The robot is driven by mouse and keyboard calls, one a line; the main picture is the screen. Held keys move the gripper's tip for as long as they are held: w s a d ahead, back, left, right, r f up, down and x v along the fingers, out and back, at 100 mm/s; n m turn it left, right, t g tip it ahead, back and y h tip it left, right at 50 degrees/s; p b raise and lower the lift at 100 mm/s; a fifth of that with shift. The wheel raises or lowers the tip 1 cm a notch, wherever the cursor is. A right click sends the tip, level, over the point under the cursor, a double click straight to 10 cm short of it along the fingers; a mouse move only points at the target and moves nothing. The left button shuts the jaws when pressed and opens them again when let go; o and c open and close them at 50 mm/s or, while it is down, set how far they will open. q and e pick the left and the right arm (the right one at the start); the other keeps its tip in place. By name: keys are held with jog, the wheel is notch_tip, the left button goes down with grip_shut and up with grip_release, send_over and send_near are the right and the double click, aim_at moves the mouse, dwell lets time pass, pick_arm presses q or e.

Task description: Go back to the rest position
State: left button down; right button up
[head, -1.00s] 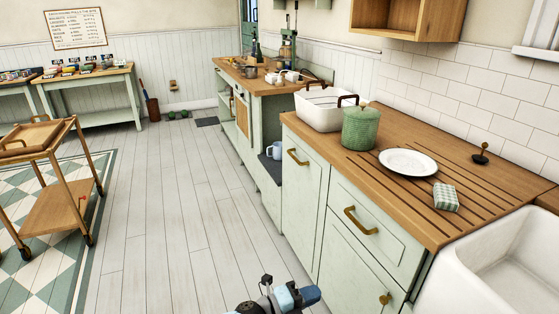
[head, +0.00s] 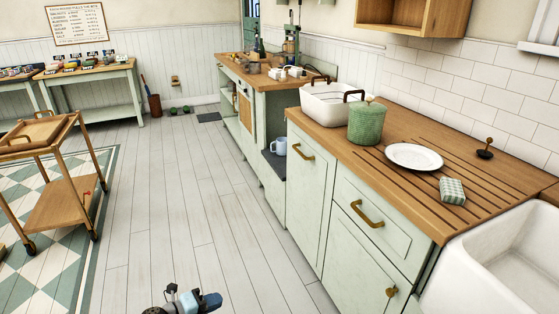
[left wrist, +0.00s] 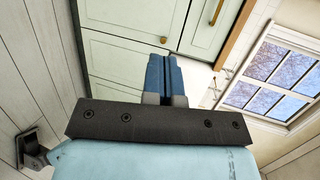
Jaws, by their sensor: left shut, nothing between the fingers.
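My left gripper (head: 212,301) shows at the bottom edge of the head view, low over the floor and in front of the green cabinets. In the left wrist view its two blue fingers (left wrist: 165,77) lie close together, shut with nothing between them. The fingers point toward pale green cabinet fronts (left wrist: 128,28), apart from them. My right gripper is in neither view.
A wooden counter (head: 340,142) with a white plate (head: 414,157), a green canister (head: 367,123) and a white basin (head: 325,108) runs along the right, beside a white sink (head: 500,265). A wooden trolley (head: 62,205) stands at the left. The plank floor (head: 185,200) between is clear.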

pick_arm(q)
jog(key=s+a+r+n+y, duration=0.2)
jog(key=s+a+n+y, duration=0.25)
jog(key=s+n, duration=0.8)
jog(key=s+a+r+n+y, duration=0.1)
jog(key=s+a+n+y, duration=0.4)
jog(key=s+n, duration=0.7)
jog(key=s+d+r+n+t+h, duration=0.1)
jog(key=d+r+n+t, duration=0.1)
jog(key=d, duration=0.8)
notch_tip(320, 180, up, 17)
jog(key=s+a+p, duration=0.1)
jog(key=a+p, duration=0.1)
jog(key=p, duration=2.2)
jog(key=shift+s+f, duration=0.15)
jog(key=shift+s, duration=0.1)
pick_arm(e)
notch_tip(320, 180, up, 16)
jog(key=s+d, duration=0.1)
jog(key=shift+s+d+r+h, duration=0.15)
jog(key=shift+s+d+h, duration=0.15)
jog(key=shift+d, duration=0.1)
